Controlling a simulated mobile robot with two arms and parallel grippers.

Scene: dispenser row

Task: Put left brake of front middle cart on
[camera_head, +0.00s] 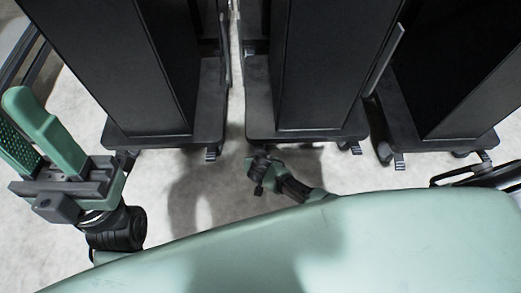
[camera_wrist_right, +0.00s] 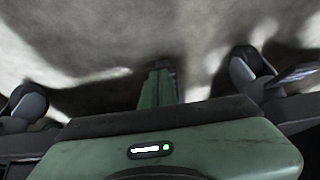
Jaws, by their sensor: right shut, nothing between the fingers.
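The front middle cart is a tall black cart (camera_head: 318,70) on a dark base (camera_head: 300,128) in the head view. A small brake pedal (camera_head: 356,149) shows at its front right corner. Its left brake, at the front left corner, is hidden behind my right gripper (camera_head: 262,165), which is low by that corner. I cannot tell if they touch. In the right wrist view my right gripper (camera_wrist_right: 162,68) is shut and empty, with a grey caster (camera_wrist_right: 247,68) and a pedal (camera_wrist_right: 297,75) to its right.
A left cart (camera_head: 125,65) and a right cart (camera_head: 450,60) flank the middle one, with narrow gaps between. Pedals show on the left cart (camera_head: 211,154) and right cart (camera_head: 399,162). Another caster (camera_wrist_right: 25,105) is at left in the wrist view. Pale floor (camera_head: 190,185) is clear in front.

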